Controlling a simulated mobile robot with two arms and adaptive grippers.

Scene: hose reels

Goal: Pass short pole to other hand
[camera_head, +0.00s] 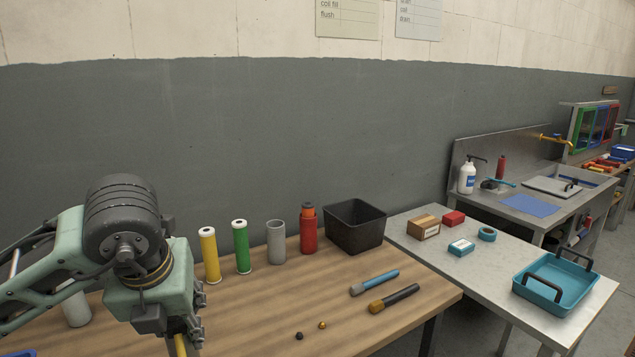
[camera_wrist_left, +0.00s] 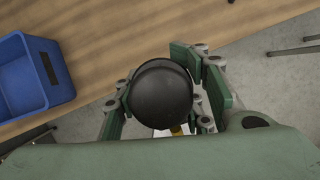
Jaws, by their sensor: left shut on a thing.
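My left gripper (camera_head: 184,336) is at the lower left of the head view, at the near side of the wooden table. It is shut on the short pole (camera_head: 180,346); only a small yellow stretch of it shows below the fingers there. In the left wrist view a round black end (camera_wrist_left: 160,92) faces the camera between the green finger links, with a bit of yellow beyond it. The rest of the pole is hidden. My right gripper is in neither view.
The wooden table (camera_head: 255,315) holds yellow (camera_head: 209,256), green (camera_head: 241,247), grey (camera_head: 276,243) and red (camera_head: 308,232) cylinders, a black bin (camera_head: 355,227) and two brushes. A blue bin (camera_wrist_left: 28,75) shows in the wrist view. A metal table (camera_head: 485,260) stands at right.

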